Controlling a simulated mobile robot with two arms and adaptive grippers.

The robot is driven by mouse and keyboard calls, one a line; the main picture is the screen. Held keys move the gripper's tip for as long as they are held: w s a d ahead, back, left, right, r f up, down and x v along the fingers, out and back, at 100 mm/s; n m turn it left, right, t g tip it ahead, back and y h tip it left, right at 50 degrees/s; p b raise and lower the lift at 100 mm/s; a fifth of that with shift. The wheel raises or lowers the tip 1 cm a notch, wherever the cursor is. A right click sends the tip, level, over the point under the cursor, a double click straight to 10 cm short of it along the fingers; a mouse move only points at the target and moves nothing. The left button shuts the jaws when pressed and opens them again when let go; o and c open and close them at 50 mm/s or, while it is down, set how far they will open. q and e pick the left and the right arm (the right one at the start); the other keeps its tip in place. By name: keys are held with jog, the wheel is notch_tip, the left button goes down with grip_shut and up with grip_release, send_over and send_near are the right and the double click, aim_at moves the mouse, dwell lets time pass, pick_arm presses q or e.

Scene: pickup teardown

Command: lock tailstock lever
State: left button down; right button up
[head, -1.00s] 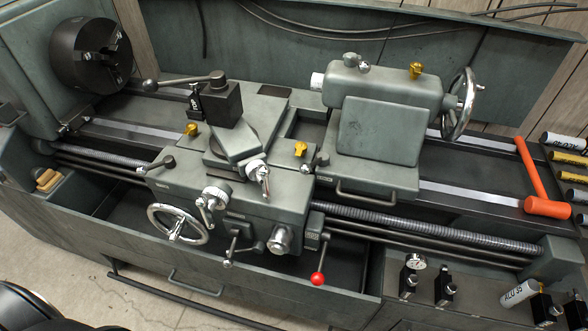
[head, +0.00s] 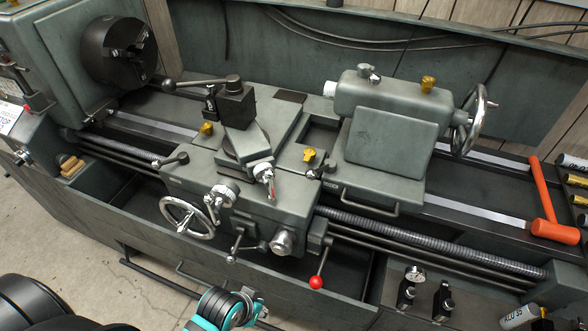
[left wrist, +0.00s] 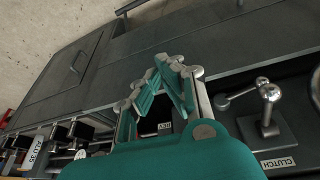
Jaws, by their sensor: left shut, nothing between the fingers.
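The grey-green tailstock (head: 385,140) stands on the lathe bed right of centre in the head view. A small silver lever with a round end (head: 368,73) sits on its top, and a chrome handwheel (head: 474,120) is on its right end. A small dark-and-silver lever (head: 315,172) shows by its lower left corner, next to the carriage. My left gripper (left wrist: 164,72) has teal fingers that meet at the tips, with nothing between them. It is in front of the lathe, apart from the tailstock levers. My right gripper is not visible.
The carriage (head: 240,185) has several projecting handles and a red-knobbed lever (head: 317,282). An orange mallet (head: 545,200) lies on the right of the bed. A clutch lever (left wrist: 268,95) is right of my fingers in the left wrist view. Open floor lies at lower left.

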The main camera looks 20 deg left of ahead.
aim_at(322, 169)
pick_arm(q)
jog(key=w+d+r+n+t+h, duration=0.25)
jog(key=w+d+r+t, duration=0.2)
jog(key=r, duration=0.45)
jog(key=w+d+r+n+t+h, duration=0.2)
jog(key=w+d+r+n+t, duration=0.15)
jog(key=w+r, duration=0.35)
jog(key=w+a+r+n+t+y, duration=0.4)
jog(key=a+r+n+t+y, duration=0.2)
jog(key=n, duration=0.6)
jog(key=shift+w+a+n+t+y, duration=0.3)
jog(key=shift+w+n+y, duration=0.1)
jog(key=shift+y, duration=0.45)
jog(key=shift+r, duration=0.1)
jog(key=w+p, duration=0.1)
jog(key=w, duration=0.1)
jog(key=w+p, duration=0.1)
jog(key=w, duration=0.2)
jog(key=w+p, duration=0.1)
jog(key=w, duration=0.2)
jog(key=shift+w+a+r, duration=0.25)
jog(key=shift+a+r, duration=0.05)
jog(key=shift+a, duration=0.05)
jog(key=shift+w+a, duration=0.1)
jog(key=shift+w, duration=0.6)
